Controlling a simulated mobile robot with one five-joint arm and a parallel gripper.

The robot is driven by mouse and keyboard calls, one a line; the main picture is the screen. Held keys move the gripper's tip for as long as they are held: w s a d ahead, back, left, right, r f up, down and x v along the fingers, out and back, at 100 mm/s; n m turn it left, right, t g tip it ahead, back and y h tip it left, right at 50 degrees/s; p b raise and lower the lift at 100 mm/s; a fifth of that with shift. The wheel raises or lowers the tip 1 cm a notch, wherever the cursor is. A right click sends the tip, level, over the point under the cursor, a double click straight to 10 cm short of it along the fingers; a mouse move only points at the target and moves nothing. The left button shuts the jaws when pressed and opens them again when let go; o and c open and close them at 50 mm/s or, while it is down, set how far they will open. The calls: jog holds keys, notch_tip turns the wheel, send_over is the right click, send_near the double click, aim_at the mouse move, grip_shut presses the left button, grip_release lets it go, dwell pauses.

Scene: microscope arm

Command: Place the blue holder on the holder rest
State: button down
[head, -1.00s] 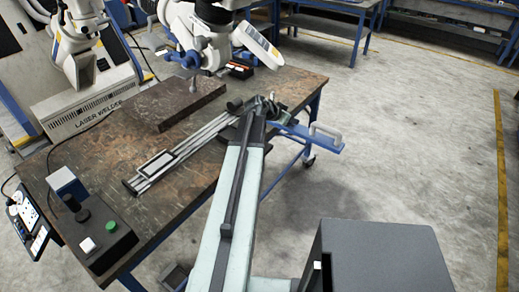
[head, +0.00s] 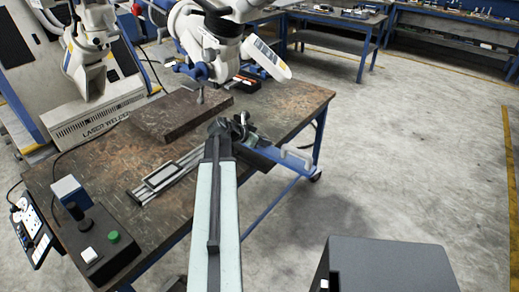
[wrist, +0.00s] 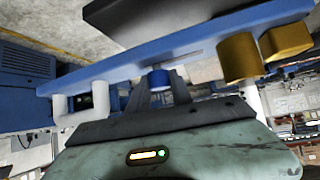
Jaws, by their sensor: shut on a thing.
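The blue holder (wrist: 130,65) is a long flat blue bar with a white handle (wrist: 78,108) and gold cylinders (wrist: 237,55). My gripper (wrist: 158,80) is shut on a blue round part of it in the wrist view. In the head view my gripper (head: 232,124) is over the right side of the worktable, and the holder's handle (head: 298,157) sticks out past the table's right edge. My arm partly hides the holder there. I cannot tell for certain which thing is the holder rest.
On the worktable (head: 105,170) are a metal rail device (head: 165,178), a dark slab (head: 180,115) and a control box (head: 90,245). A microscope-like machine (head: 215,45) stands over its far side. The floor (head: 410,150) to the right is clear.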

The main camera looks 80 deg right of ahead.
aim_at(260, 147)
jog(key=shift+w+a, duration=0.1)
jog(key=shift+w, duration=0.15)
jog(key=f+b, duration=0.4)
jog(key=shift+w+a, duration=0.15)
jog(key=shift+w, duration=0.2)
jog(key=shift+r, duration=0.2)
jog(key=shift+f, duration=0.15)
jog(key=c, duration=1.1)
grip_release()
jog(key=shift+c, duration=0.2)
